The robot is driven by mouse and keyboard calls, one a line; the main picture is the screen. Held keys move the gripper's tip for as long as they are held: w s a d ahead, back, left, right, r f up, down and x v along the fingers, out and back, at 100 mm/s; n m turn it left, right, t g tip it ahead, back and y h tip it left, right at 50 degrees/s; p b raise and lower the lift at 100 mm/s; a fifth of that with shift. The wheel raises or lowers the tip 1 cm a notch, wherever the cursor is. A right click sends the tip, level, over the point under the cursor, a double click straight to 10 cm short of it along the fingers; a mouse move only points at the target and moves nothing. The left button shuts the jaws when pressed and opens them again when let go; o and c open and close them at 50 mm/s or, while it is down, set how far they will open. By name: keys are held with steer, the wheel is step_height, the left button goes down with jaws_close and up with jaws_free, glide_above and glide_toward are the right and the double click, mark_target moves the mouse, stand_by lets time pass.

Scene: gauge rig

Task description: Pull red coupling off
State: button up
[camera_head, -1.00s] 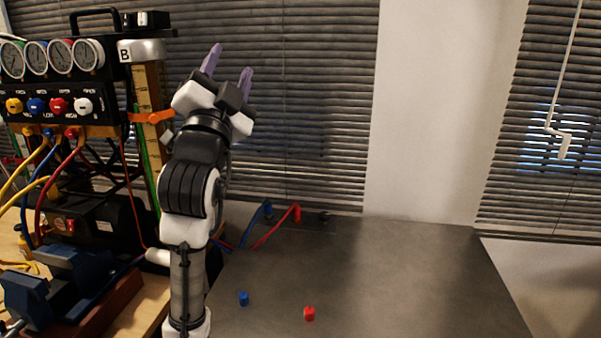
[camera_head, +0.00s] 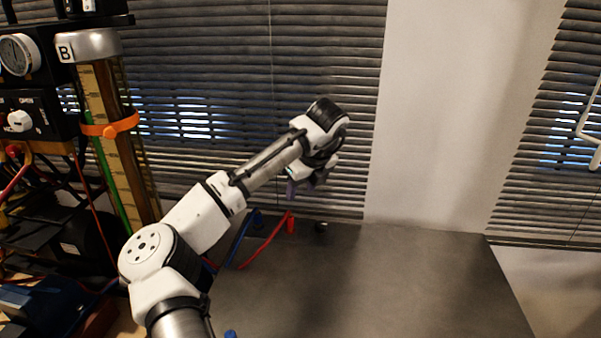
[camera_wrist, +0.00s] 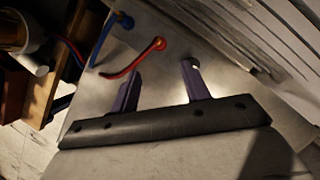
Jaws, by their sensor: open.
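The red coupling (camera_head: 290,222) is at the end of a red hose, at the back of the grey tabletop near the blinds. In the wrist view the red coupling (camera_wrist: 159,44) shows beyond the fingertips, roughly between their lines. My gripper (camera_head: 307,188) points downward above and slightly right of it in the head view, apart from it. In the wrist view my gripper (camera_wrist: 161,70) has its two purple fingers spread with nothing between them. The blue coupling (camera_wrist: 126,21) sits to the left of the red one. In the head view my arm partly hides the hoses.
The grey tabletop (camera_head: 390,290) is mostly bare. A small blue cap (camera_head: 230,334) shows at the bottom edge. The gauge rig (camera_head: 30,60) and a column marked B with an orange clamp (camera_head: 110,127) stand at left. Blinds (camera_head: 220,100) are close behind the hoses.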

mark_target(291, 216)
steer(key=p+x, duration=0.2)
steer(key=x, duration=1.2)
steer(key=shift+s+a+p, duration=0.1)
steer(key=shift+s+p, duration=0.05)
steer(key=shift+p, duration=0.25)
jaws_close()
